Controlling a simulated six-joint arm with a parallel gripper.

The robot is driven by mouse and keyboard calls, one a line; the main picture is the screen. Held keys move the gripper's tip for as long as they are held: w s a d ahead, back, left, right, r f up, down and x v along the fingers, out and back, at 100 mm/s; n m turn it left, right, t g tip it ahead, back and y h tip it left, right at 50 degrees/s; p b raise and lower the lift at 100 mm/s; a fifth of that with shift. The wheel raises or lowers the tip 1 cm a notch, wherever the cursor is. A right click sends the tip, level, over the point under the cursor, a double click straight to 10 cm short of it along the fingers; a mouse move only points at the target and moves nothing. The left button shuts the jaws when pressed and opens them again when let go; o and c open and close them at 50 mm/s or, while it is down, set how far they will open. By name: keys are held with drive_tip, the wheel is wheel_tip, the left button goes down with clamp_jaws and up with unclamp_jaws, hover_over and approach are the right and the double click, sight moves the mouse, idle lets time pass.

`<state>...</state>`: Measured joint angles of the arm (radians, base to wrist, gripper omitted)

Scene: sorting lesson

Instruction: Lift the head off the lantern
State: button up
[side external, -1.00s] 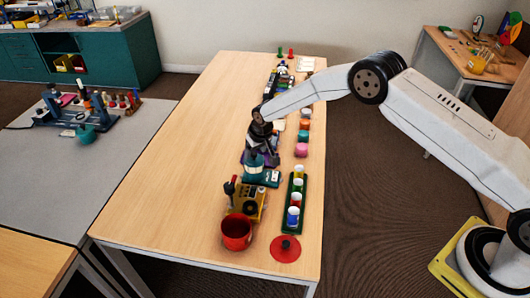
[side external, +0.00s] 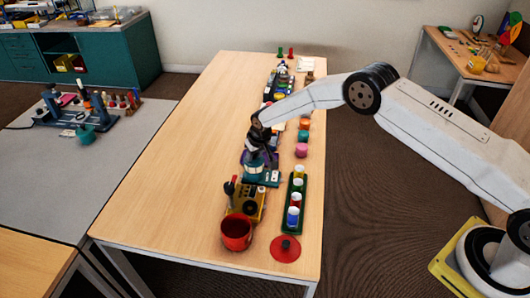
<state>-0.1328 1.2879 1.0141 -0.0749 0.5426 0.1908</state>
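My gripper (side external: 257,150) is at the middle of the long wooden table, pointing down over a small teal, rounded thing (side external: 254,169). This may be the lantern, but it is too small to be sure, and its top is hidden behind the gripper. It stands at a teal base plate (side external: 270,179) with pale marks. The gripper's fingers are dark and tiny here, so I cannot tell whether they are open or shut, or whether they touch it.
A yellow box with black knobs (side external: 246,203), a red bowl (side external: 237,233) and a red disc with a black knob (side external: 285,249) are nearer the camera. A green rack (side external: 294,222) of coloured jars stands to the right. The table's left half (side external: 170,150) is clear.

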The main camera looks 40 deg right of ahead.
clamp_jaws()
drive_tip(key=shift+r, duration=1.7)
drive_tip(key=s+d+r, duration=0.1)
drive_tip(key=s+r, duration=0.8)
drive_tip(key=s, duration=0.5)
drive_tip(key=shift+d+r, duration=0.25)
drive_tip(key=shift+r, duration=0.05)
